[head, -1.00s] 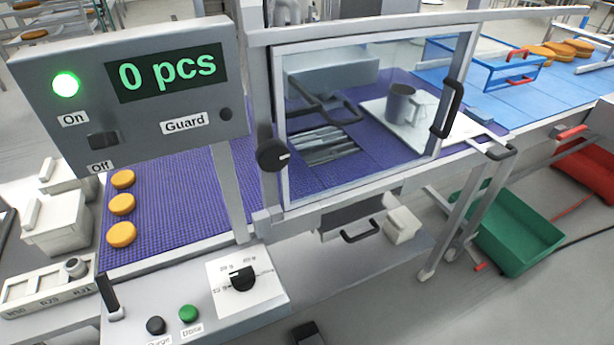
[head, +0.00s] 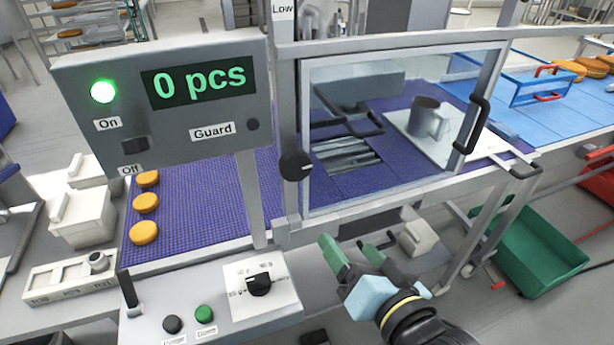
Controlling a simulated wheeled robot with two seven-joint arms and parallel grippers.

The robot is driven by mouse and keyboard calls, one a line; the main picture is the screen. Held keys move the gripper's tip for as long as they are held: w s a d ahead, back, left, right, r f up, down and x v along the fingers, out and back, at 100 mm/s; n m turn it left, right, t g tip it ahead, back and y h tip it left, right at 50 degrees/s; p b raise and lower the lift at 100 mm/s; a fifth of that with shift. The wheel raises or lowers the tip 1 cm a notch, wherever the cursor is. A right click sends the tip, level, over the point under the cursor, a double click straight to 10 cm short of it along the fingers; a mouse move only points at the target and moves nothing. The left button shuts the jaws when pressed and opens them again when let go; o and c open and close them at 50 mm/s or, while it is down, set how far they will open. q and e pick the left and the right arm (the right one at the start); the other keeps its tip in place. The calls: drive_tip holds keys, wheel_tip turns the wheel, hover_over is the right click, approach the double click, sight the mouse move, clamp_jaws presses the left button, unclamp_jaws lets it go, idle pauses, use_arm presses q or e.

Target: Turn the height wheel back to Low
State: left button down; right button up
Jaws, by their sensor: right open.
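The height wheel appears to be the round black knob (head: 295,166) on the grey upright at the left edge of the clear guard door. A "Low" label (head: 283,10) sits high on the same upright, at the top edge of the view. My right gripper (head: 349,247) has green fingers, spread apart and empty. It is in front of the machine, below and to the right of the knob, not touching it. My left gripper is not in view.
The control box (head: 165,105) shows "0 pcs" with a green lamp lit. The lower panel (head: 215,315) carries a dial (head: 258,285) and buttons. A mug (head: 427,118) stands behind the guard door (head: 400,130). Orange rounds (head: 145,203) lie on the purple belt. A green crate (head: 540,245) is at right.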

drive_tip(key=t+y, duration=0.2)
approach(297, 170)
drive_tip(key=shift+m, duration=0.4)
drive_tip(key=x, duration=0.8)
drive_tip(key=shift+w+a+f+p, duration=0.1)
drive_tip(key=shift+w+p, duration=0.25)
drive_tip(key=c, duration=1)
drive_tip(key=shift+o, duration=0.2)
